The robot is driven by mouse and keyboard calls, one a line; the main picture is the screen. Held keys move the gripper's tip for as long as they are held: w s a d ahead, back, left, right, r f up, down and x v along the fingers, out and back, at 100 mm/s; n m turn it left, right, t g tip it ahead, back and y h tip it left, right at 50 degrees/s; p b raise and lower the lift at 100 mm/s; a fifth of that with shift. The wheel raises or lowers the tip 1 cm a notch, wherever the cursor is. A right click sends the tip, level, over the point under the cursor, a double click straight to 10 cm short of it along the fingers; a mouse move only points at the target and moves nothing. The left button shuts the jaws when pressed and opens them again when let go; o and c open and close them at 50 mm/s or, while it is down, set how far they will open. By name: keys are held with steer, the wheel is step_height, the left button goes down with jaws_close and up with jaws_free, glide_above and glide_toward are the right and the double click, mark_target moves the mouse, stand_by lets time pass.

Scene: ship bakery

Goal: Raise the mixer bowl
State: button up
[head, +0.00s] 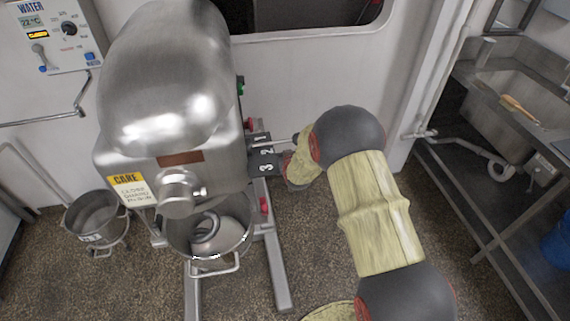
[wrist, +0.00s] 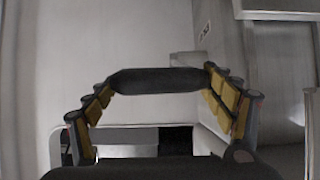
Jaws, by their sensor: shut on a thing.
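The mixer (head: 165,85) is a large rounded steel machine at the left of the head view. Its steel mixer bowl (head: 238,240) sits beneath the head, with a curved metal tool (head: 205,228) inside it. A dark plate with white numbers (head: 264,160) is on the mixer's right side. A thin rod (head: 270,143) runs from there toward my gripper, which my wrist mostly hides in the head view. In the wrist view my gripper (wrist: 160,78) is shut on a dark handle (wrist: 155,81), which spans between its two padded fingers. Where the handle joins the mixer is hidden.
A steel pail (head: 93,215) stands on the floor left of the mixer. Red knobs (head: 264,205) stick out from the mixer's right side. The mixer's leg (head: 278,275) extends along the floor. A steel sink bench (head: 500,120) is at the right. A water panel (head: 55,35) is on the wall.

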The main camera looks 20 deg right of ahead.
steer(key=shift+w+d+r, duration=0.1)
steer(key=shift+w+r, duration=0.2)
steer(key=shift+r, duration=0.35)
steer(key=o, duration=1.7)
steer(key=shift+s+f, duration=0.1)
steer(key=shift+f, duration=0.2)
steer(key=shift+c, duration=0.2)
steer(key=v, duration=1.2)
steer(key=shift+c, duration=0.3)
